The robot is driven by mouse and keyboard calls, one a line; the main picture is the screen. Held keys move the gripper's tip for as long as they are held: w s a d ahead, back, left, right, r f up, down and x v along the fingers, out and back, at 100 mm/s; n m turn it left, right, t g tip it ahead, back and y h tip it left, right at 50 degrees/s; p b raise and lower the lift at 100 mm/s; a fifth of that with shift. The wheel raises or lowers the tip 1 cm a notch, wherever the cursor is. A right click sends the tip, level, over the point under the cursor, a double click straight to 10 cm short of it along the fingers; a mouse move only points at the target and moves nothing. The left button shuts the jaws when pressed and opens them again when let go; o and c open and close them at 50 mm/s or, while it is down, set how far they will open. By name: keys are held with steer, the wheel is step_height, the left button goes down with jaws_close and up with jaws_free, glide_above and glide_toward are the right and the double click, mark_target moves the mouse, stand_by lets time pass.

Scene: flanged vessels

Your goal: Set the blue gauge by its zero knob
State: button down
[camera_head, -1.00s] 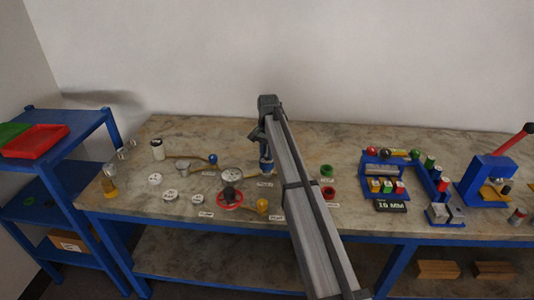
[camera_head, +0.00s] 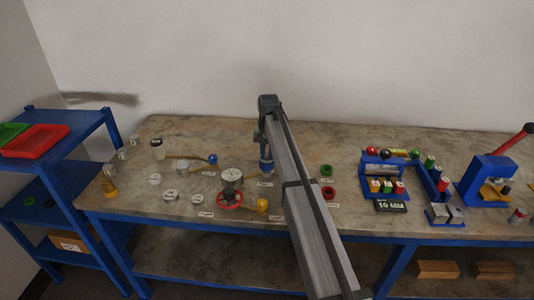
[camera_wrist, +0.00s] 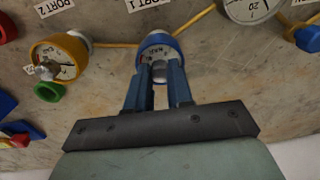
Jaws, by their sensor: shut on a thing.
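The blue gauge (camera_wrist: 157,42) is at the top middle of the wrist view, with a blue rim and a white dial seen upside down. In the head view the blue gauge (camera_head: 267,167) is a small blue shape on the bench under my gripper. My gripper (camera_wrist: 160,75) is shut on the zero knob (camera_wrist: 159,72), a small grey knob at the gauge's near edge. The two blue fingers sit on either side of it. The fingers and the knob hide part of the dial, and its pointer cannot be read clearly.
A white gauge (camera_wrist: 250,8) and a blue valve knob (camera_wrist: 309,39) are at the right. Yellow hoses run between them. A red handwheel (camera_head: 229,199) stands near the bench front.

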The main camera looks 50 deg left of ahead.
steer(key=c, duration=1)
jaws_free()
steer(key=shift+r, duration=0.1)
step_height(320, 180, up, 14)
steer(key=shift+w+d+f, duration=0.1)
steer(key=shift+f, duration=0.1)
